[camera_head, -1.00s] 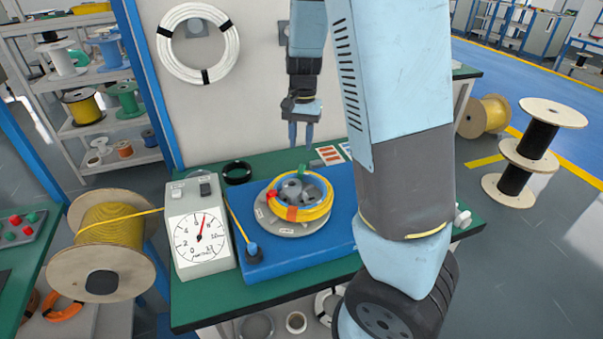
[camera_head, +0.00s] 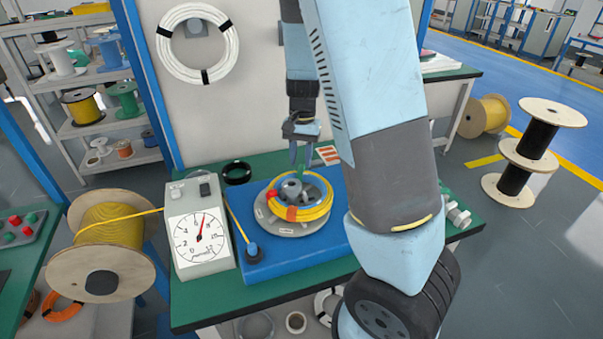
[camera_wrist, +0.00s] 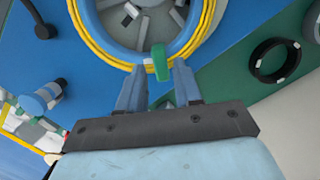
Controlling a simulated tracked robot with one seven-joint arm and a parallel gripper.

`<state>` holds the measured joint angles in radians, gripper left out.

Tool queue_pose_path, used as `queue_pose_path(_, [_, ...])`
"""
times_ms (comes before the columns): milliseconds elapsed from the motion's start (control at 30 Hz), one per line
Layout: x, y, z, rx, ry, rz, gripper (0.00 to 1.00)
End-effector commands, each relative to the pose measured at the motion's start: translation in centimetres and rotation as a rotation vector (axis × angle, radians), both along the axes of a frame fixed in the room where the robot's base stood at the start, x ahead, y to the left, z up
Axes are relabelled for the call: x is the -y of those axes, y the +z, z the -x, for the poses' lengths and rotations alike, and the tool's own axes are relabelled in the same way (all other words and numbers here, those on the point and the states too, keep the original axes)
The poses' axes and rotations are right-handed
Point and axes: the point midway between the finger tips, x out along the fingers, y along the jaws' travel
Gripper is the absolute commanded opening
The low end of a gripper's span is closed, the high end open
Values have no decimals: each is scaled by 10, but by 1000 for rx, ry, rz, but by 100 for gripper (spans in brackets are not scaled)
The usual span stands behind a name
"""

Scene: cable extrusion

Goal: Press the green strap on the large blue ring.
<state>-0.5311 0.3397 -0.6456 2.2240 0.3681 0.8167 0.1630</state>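The green strap (camera_head: 301,173) sits upright at the far side of a yellow cable coil (camera_head: 318,209) on a round reel on the blue plate. In the wrist view the strap (camera_wrist: 160,63) crosses the yellow loops, whose inside is lined by a wide blue ring (camera_wrist: 125,47). My gripper (camera_head: 301,160) hangs over that far side, pointing down. In the wrist view its two fingers (camera_wrist: 159,70) are apart, with the strap's end between or just beyond their tips. A gap shows on both sides of the strap; I cannot tell any contact.
A red strap (camera_head: 272,195) and an orange strap (camera_head: 291,213) are on the coil. A panel stands behind.

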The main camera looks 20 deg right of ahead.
Motion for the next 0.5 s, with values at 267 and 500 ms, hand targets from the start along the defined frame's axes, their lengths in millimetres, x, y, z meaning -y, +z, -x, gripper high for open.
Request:
queue_pose_path(267, [0,-1,0,0,1,0,34])
queue_pose_path(500, [-1,-6,0,0,2,1,34])
